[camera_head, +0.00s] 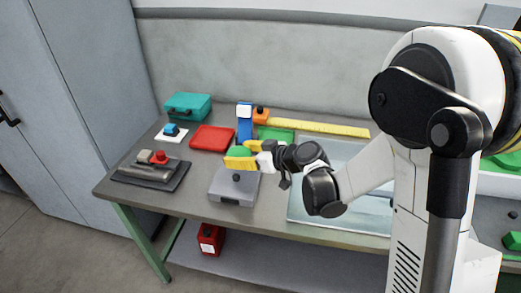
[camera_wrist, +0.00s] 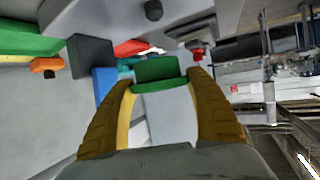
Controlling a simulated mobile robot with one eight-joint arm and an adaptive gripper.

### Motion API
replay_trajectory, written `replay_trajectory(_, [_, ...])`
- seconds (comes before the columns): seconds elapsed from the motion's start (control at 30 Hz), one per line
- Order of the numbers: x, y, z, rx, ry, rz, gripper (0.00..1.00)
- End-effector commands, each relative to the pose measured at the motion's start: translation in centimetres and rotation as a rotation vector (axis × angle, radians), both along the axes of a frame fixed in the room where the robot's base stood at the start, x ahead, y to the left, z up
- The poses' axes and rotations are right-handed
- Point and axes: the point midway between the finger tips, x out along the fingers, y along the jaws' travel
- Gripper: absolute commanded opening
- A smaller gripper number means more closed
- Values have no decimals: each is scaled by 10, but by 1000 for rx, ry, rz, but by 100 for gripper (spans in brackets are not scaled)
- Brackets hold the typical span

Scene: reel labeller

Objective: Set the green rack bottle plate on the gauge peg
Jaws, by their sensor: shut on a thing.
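My gripper (camera_head: 243,155) has yellow fingers and reaches left over the bench. In the wrist view my gripper (camera_wrist: 166,105) is shut on a pale grey piece with a green end, which I take as the green rack bottle plate (camera_wrist: 158,72). The gauge peg seems to be the short dark peg (camera_head: 237,178) on a grey block (camera_head: 232,194) at the bench's front. The fingers are above and just behind this block, apart from the peg. A dark round knob (camera_wrist: 153,10) shows at the top of the wrist view.
A blue stand (camera_head: 244,128) with a white face rises close behind the fingers. A red mat (camera_head: 211,138), green mat (camera_head: 276,134), orange block (camera_head: 260,116) and yellow strip (camera_head: 320,128) lie behind. A dark tray (camera_head: 150,176) is left; a glassy panel (camera_head: 300,207) is right.

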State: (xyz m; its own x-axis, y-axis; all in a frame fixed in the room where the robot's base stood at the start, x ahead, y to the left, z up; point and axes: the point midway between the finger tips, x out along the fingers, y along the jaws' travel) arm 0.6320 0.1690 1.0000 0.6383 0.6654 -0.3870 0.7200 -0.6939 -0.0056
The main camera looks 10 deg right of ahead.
Motion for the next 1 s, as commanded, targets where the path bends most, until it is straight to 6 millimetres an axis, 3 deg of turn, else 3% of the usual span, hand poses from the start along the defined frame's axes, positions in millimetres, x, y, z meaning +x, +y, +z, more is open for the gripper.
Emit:
replay_trajectory(0.2, [2, 15, -10, 3, -3, 42, 33])
replay_trajectory(0.73, [2, 14, -59, 4, -2, 41, 33])
replay_trajectory(1.0, [1, 14, -65, 3, -2, 40, 33])
